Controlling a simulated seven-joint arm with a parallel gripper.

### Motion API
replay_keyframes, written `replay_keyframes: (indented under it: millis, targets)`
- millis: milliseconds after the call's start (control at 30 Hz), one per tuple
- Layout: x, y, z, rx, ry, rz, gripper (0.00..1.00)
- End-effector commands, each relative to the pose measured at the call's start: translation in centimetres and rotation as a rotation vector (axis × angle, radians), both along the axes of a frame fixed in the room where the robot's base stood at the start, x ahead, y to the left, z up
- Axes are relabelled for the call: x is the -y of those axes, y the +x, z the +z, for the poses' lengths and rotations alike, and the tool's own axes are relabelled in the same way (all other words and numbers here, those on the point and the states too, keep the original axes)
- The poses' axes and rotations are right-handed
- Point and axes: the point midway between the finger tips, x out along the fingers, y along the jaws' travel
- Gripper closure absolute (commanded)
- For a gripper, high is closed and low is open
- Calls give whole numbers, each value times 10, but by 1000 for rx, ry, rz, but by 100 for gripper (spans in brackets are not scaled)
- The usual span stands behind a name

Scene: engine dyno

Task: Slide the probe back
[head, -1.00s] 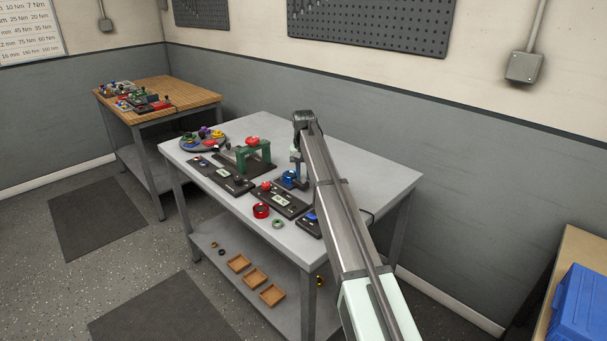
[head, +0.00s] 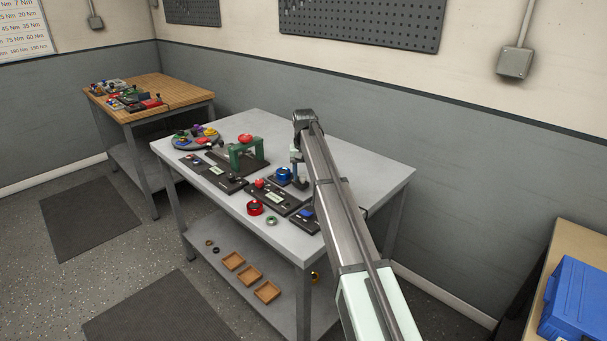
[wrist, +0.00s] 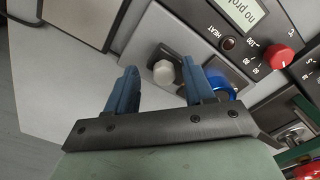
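In the wrist view, a pale, rounded knob (wrist: 163,71) stands on a small dark-and-grey plate, between the two blue fingers of my gripper (wrist: 158,67). The fingers are open, and a gap shows on both sides of the knob. I cannot tell for certain whether this knob belongs to the probe. A blue round part (wrist: 220,88) lies just beyond the right finger. A dark heater panel (wrist: 236,42) shows a display with part of the words "no pro", and a red knob. In the head view the panel (head: 272,198) is on the grey table; my arm partly hides the gripper.
The table's right back area is clear.

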Motion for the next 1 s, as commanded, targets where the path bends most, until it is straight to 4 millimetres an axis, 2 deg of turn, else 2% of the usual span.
replay_keyframes:
  millis: [233,367,800,1000]
  targets:
    - [-1,1,3,2,1,0,47]
    - [-1,2,16,3,2,0,47]
    - [-1,2,99,2,1,0,47]
    - [-1,1,125,1,1,0,47]
